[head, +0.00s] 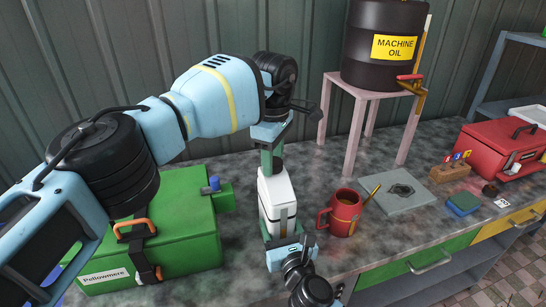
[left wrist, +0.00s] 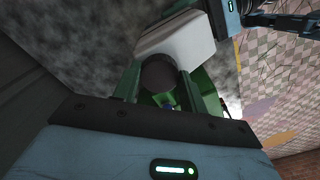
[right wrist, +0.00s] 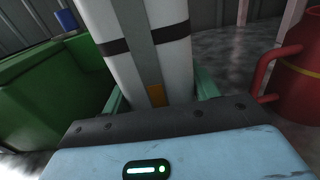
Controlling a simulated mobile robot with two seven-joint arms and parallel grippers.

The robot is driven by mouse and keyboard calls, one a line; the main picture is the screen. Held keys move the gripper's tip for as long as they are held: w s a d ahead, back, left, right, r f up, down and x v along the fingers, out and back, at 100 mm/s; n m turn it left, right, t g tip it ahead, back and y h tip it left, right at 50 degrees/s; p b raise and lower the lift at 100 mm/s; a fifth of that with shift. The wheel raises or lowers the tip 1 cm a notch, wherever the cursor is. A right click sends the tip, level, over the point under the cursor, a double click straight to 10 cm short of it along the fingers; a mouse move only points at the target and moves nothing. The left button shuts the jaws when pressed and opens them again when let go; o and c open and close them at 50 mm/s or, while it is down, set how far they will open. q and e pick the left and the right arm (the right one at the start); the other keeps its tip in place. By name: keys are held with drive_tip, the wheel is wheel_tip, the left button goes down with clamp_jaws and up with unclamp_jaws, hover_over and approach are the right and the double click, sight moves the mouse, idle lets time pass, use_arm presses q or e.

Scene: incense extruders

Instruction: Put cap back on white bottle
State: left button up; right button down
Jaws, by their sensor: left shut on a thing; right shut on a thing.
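The white bottle (head: 277,196) stands upright on the bench, with a dark band around its lower part; it fills the middle of the right wrist view (right wrist: 172,60) and shows in the left wrist view (left wrist: 180,38). My right gripper (head: 285,238) is shut on its lower body. My left gripper (head: 271,164) is above the bottle, pointing down, shut on the dark round cap (left wrist: 158,72). The cap (head: 278,163) is at the bottle's top. I cannot tell whether it touches the neck, which is hidden.
A green box (head: 185,225) stands close left of the bottle. A red mug (head: 345,212) stands close right. Behind are a grey plate (head: 398,197) and a pink stand (head: 355,130) bearing an oil drum (head: 385,45). A red toolbox (head: 500,145) is far right.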

use_arm(q)
drive_tip(key=m, duration=0.4)
drive_tip(key=o, duration=1.2)
drive_tip(key=shift+r, duration=3.75)
use_arm(e)
drive_tip(key=shift+c, duration=1.6)
unclamp_jaws()
drive_tip(key=shift+s, duration=0.1)
